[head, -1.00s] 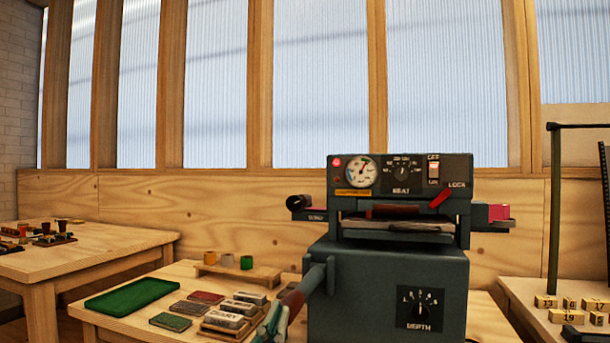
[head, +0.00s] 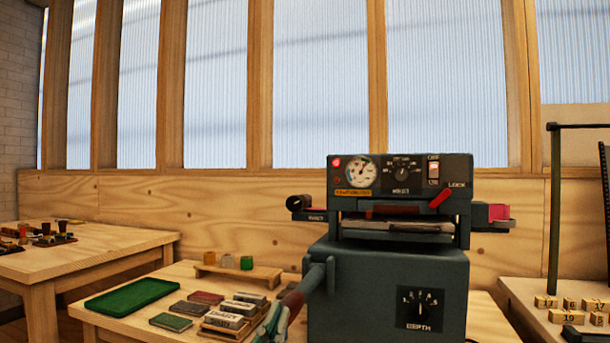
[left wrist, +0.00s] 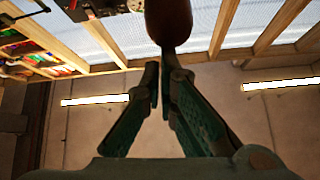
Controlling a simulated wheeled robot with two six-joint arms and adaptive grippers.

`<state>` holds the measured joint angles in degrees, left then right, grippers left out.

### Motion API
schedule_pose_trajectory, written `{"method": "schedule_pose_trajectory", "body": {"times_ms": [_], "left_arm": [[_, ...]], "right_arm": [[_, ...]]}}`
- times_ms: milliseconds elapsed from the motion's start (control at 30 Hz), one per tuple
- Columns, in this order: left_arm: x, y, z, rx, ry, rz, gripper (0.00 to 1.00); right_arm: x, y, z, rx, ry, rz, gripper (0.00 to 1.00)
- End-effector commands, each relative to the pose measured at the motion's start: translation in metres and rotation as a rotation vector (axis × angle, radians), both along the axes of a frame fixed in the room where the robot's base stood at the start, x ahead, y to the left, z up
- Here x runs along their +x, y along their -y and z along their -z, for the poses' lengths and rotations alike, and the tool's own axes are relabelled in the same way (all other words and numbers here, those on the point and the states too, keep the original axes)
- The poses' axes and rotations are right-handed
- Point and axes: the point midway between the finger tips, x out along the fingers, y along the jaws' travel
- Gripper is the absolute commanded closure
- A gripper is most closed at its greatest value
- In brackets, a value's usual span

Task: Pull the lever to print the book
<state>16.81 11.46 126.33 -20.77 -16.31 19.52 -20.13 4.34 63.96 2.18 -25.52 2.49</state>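The dark green press (head: 390,285) stands on the wooden table, with dials, a gauge and a DEPTH knob on its front. Its lever has a brown grip (head: 292,299) and slants down to the left from a pivot on the press's left side. My left gripper (head: 272,322) is at the lower end of this grip. In the left wrist view the brown grip (left wrist: 168,22) narrows to an end between the fingertips (left wrist: 166,72), which look closed on it. The contact itself is partly hidden. No book can be made out. My right gripper is not clearly seen.
A green tray (head: 131,297), several small blocks (head: 207,299) and a wooden rack with three small cups (head: 238,272) lie left of the press. A right-hand table holds numbered wooden blocks (head: 565,317) and a dark post (head: 555,215). Another table (head: 95,256) stands far left.

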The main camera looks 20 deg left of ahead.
Motion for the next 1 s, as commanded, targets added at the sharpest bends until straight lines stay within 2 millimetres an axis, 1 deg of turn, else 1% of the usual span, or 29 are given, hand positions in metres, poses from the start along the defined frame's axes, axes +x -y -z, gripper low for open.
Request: {"method": "schedule_pose_trajectory", "body": {"times_ms": [33,167,267,367,433,633,667,700,800,900,1000], "left_arm": [[0.003,-0.001,0.006,-0.005,-0.019,-0.004,1.00],[0.003,-0.001,0.006,-0.005,-0.019,-0.004,1.00],[0.003,-0.001,0.002,-0.004,-0.019,-0.003,1.00],[0.000,0.001,-0.007,-0.005,-0.017,-0.002,1.00],[-0.003,0.003,-0.017,-0.004,-0.014,-0.001,1.00],[-0.013,0.010,-0.044,0.000,-0.002,0.000,1.00],[-0.016,0.010,-0.041,0.001,-0.001,0.000,1.00],[-0.024,0.010,-0.025,0.004,-0.002,-0.001,1.00],[-0.043,0.011,-0.004,0.004,0.000,-0.001,1.00],[-0.060,0.011,0.012,0.005,0.001,-0.001,1.00],[-0.074,0.012,0.023,0.003,0.002,0.001,1.00]], "right_arm": [[0.000,0.000,0.001,0.000,0.000,0.000,1.00],[0.000,0.000,0.000,0.000,0.000,0.000,1.00],[0.000,0.001,-0.004,-0.003,0.002,-0.002,1.00],[-0.015,0.009,-0.002,-0.020,-0.025,-0.010,1.00],[-0.027,0.013,-0.004,-0.029,-0.045,-0.018,1.00],[-0.070,0.029,-0.014,-0.066,-0.121,-0.054,1.00],[-0.071,0.029,-0.012,-0.067,-0.124,-0.056,1.00],[-0.062,0.026,-0.003,-0.060,-0.105,-0.050,1.00],[-0.046,0.019,0.004,-0.045,-0.075,-0.034,1.00],[-0.029,0.012,0.007,-0.028,-0.043,-0.017,1.00],[-0.014,0.006,0.007,-0.013,-0.017,-0.006,1.00]]}}
